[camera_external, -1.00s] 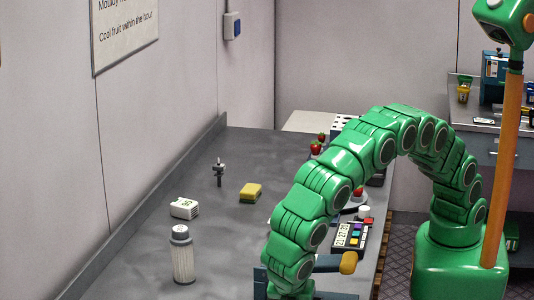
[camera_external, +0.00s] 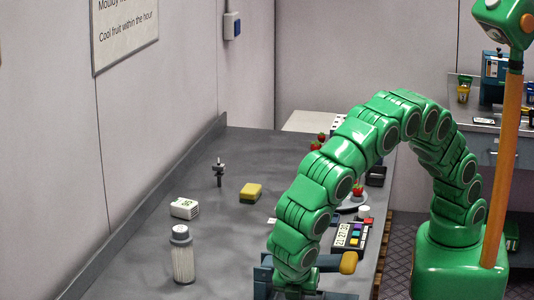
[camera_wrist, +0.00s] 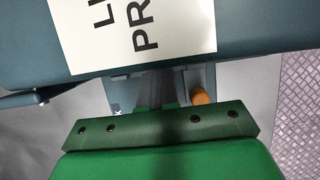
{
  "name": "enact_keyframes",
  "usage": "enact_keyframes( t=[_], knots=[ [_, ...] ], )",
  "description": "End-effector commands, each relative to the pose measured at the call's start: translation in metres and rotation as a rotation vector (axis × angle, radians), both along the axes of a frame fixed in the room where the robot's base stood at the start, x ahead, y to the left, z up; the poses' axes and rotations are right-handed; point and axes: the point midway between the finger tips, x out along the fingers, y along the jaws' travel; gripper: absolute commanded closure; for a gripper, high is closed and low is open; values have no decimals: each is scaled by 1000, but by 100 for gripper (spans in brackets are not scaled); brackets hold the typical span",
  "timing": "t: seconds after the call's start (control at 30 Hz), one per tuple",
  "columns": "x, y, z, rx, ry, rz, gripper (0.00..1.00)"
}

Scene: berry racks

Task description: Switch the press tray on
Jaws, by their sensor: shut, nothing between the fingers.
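The blue-grey press (camera_external: 262,284) is at the bottom of the external view, largely hidden behind my arm. An orange handle or knob (camera_external: 348,263) sticks out at its right. In the wrist view the blue-grey body (camera_wrist: 262,28) fills the top and bears a white label (camera_wrist: 185,22) with partly cut-off black letters. The orange part (camera_wrist: 201,98) shows just right of the fingers there. My gripper (camera_wrist: 158,88) is shut and empty, with its dark fingers reaching toward the press below the label. Their tips are hard to make out, so contact cannot be told. I cannot make out a switch.
On the grey bench (camera_external: 225,230) are a pale jar (camera_external: 182,258), a white block timer (camera_external: 184,208), a yellow sponge (camera_external: 251,192) and a small dark stand (camera_external: 219,172). A keypad device (camera_external: 350,236) and a dish with a strawberry (camera_external: 357,190) lie right of my arm.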

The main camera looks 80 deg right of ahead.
Motion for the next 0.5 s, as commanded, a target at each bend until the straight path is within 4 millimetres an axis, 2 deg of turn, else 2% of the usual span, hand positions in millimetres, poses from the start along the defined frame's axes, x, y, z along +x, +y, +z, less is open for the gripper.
enact_keyframes(
  t=[0.17, 0.5],
  knots=[
    [0, 5, -1, 0, 0, 0, 100],
    [0, 40, -1, 0, 0, 0, 100]
  ],
)
